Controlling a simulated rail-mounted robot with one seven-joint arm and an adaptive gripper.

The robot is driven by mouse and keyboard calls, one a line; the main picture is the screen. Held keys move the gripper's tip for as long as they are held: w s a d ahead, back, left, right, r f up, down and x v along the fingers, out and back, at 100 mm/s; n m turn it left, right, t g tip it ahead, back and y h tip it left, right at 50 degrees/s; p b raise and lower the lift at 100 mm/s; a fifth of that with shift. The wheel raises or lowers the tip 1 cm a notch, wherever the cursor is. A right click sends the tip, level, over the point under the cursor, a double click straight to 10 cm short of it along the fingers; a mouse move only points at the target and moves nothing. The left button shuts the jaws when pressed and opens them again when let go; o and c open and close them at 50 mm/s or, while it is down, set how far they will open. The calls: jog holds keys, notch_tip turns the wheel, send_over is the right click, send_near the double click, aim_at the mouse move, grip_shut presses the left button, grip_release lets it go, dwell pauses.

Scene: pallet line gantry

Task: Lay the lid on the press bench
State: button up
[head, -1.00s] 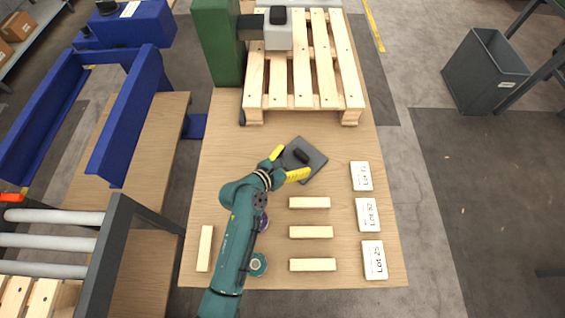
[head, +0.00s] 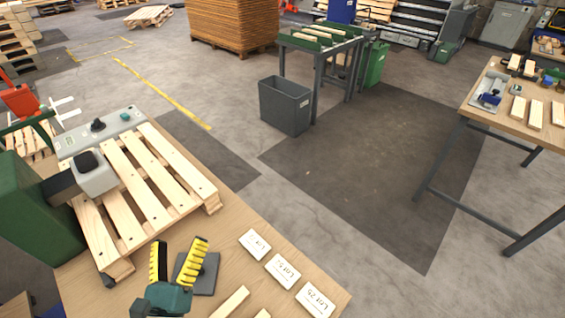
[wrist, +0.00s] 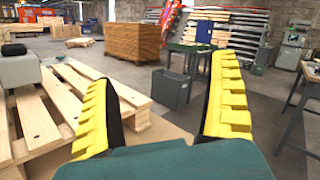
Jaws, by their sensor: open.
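The lid (head: 208,274) is a dark grey square plate on the wooden table, at the bottom of the head view. Its black handle is hidden behind my gripper there. My gripper (head: 179,242) is open and empty, its yellow fingers in front of the lid's left part and pointing away over the table. In the wrist view my gripper (wrist: 162,72) has nothing between its fingers, and the lid is out of sight. No bench is marked as the press bench. A wooden workbench (head: 500,118) with parts on it and a green-topped stand (head: 322,40) are in view.
A slatted pallet (head: 150,185) lies at the table's far side, beside a green machine column (head: 38,210) with a grey head. White lot cards (head: 283,270) and wood blocks (head: 232,302) lie to the right. A grey bin (head: 285,105) stands on the floor; the dark mat (head: 370,170) is clear.

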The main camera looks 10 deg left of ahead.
jog(key=d+r+n+y, duration=0.4)
jog(key=r+n, duration=0.5)
jog(key=s+d+r+n+t+y, duration=0.1)
jog(key=d+r+n+y, duration=0.35)
jog(key=r+n, duration=0.5)
jog(key=d+r+n+y, duration=0.3)
jog(key=r+n+y, duration=0.1)
jog(key=r+n, duration=0.55)
jog(key=s+d+r+n+h, duration=0.1)
jog(key=d+h, duration=0.7)
jog(key=d, duration=0.2)
jog(key=s+d+n+t+h, duration=0.1)
jog(key=d+h, duration=0.6)
jog(key=d, duration=0.3)
jog(key=shift+s+d+r+h, duration=0.35)
